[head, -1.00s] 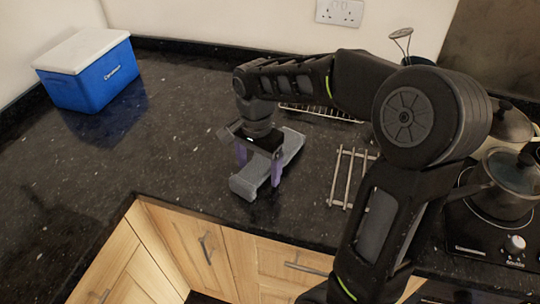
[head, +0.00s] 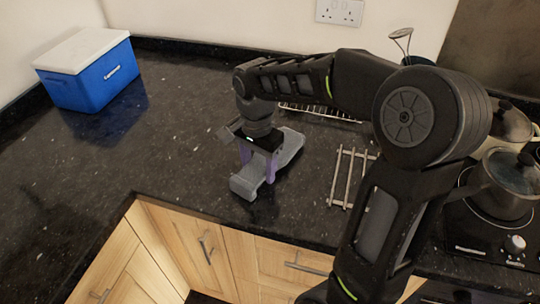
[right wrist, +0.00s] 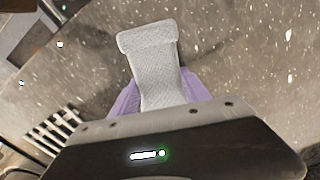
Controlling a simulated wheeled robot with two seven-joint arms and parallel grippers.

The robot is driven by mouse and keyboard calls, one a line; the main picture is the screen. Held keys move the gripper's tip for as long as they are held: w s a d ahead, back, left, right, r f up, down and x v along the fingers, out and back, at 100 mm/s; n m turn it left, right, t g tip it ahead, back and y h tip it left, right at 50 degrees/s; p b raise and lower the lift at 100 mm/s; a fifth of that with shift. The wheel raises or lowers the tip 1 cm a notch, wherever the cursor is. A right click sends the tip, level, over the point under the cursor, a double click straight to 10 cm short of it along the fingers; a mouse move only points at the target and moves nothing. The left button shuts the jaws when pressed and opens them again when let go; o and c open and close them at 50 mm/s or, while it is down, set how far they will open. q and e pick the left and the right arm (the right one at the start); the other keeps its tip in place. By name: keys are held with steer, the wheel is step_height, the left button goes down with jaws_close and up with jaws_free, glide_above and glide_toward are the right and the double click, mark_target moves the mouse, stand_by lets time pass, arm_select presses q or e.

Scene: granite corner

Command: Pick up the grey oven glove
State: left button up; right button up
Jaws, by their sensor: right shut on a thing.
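The grey oven glove (head: 245,184) lies on the dark granite worktop near its front edge, in the middle of the head view. My right gripper (head: 258,172) reaches down over it, with its purple fingers closed on the glove's two sides. In the right wrist view the pale, textured glove (right wrist: 152,65) runs up between the purple fingers, and its folded end points away from the gripper. The part under the gripper body is hidden. I cannot tell whether the glove touches the worktop all along. My left gripper is not in view.
A blue cool box (head: 92,78) with a white lid stands at the back left. A metal trivet (head: 350,178) lies right of the glove, and a wire rack (head: 318,111) lies behind. A lidded pot (head: 510,172) sits on the hob at right. The worktop's left part is clear.

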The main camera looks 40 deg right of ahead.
steer(key=shift+c, duration=1.4)
step_height(320, 180, up, 10)
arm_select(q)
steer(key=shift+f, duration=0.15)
